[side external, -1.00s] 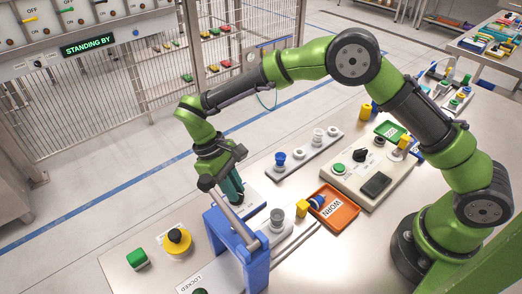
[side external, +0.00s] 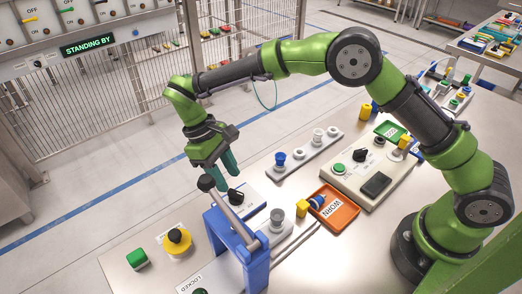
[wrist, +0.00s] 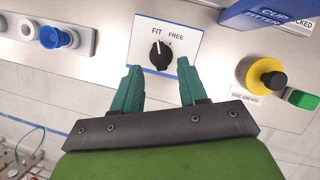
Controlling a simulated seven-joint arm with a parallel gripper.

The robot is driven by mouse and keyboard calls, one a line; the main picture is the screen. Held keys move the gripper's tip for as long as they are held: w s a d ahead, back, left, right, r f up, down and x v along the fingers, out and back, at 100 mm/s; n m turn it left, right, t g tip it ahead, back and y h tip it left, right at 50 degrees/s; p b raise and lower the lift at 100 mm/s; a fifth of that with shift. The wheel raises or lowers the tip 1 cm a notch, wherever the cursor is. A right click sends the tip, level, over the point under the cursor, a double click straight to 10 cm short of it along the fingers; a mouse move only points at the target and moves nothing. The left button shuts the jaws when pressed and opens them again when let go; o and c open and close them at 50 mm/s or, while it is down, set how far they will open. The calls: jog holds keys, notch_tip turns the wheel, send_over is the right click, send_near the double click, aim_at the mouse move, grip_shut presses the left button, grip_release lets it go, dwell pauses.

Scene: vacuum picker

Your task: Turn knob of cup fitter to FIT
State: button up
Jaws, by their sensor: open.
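The black knob (wrist: 161,55) sits on a white plate with a blue border, under the printed words FIT and FREE. Its white mark points up toward FIT in the wrist view. In the side view the knob (side external: 236,197) stands behind the blue cup fitter frame (side external: 257,265). The cup fitter (wrist: 270,15) shows its label at the wrist view's top right. My gripper (wrist: 159,66) is open and empty, its teal fingers to either side of the knob in the picture. In the side view my gripper (side external: 228,168) hangs above the knob, clear of it.
The fitter's grey lever (side external: 226,205) with a black grip rises close below my gripper. A yellow-based black button (side external: 177,241) and a green block (side external: 137,259) stand at left. A rail with cups (side external: 305,149), an orange WORN tray (side external: 340,212) and a control box (side external: 372,170) stand at right.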

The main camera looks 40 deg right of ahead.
jog(key=v, duration=0.7)
jog(key=shift+w+r, duration=0.15)
jog(key=shift+r, duration=0.2)
jog(key=s+d+r+m+t+y, duration=0.2)
jog(key=s+d+r+m+t, duration=0.2)
jog(key=s+d, duration=0.6)
jog(key=s+d+r+m+t+y, duration=0.1)
jog(key=s+d+r+m+t, duration=0.3)
jog(key=s+d, duration=0.6)
notch_tip(320, 180, up, 3)
jog(key=d+t, duration=0.1)
jog(key=t, duration=0.2)
jog(key=shift+f+m+y, duration=0.25)
jog(key=shift+m+y, duration=0.05)
jog(key=shift+y, duration=0.1)
